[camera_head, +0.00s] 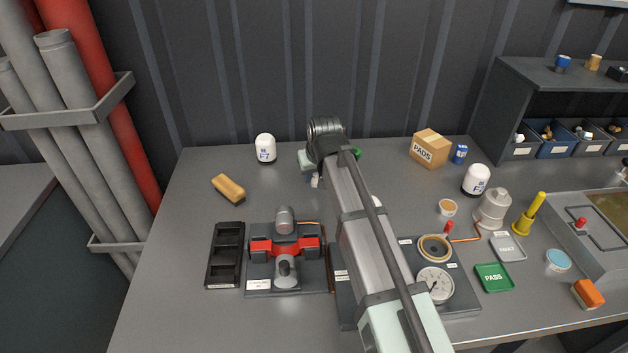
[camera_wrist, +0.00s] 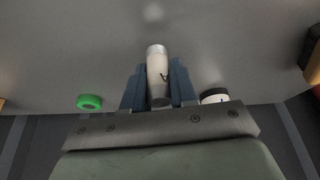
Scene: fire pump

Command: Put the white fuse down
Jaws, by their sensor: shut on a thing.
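My gripper (camera_wrist: 159,84) is shut on the white fuse (camera_wrist: 157,70), with one blue-grey finger on each side of it. The fuse is a white cylinder with metal ends and a dark mark. In the head view my gripper (camera_head: 313,170) is over the back middle of the table, largely hidden by my arm. Only a small pale bit of the fuse (camera_head: 315,182) shows below it there. I cannot tell whether the fuse touches the table.
A black slotted tray (camera_head: 211,276) and a red-clamped block (camera_head: 307,266) stand front left. A green round thing (camera_wrist: 89,101) is nearby. A PADS box (camera_head: 431,148) is back right.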

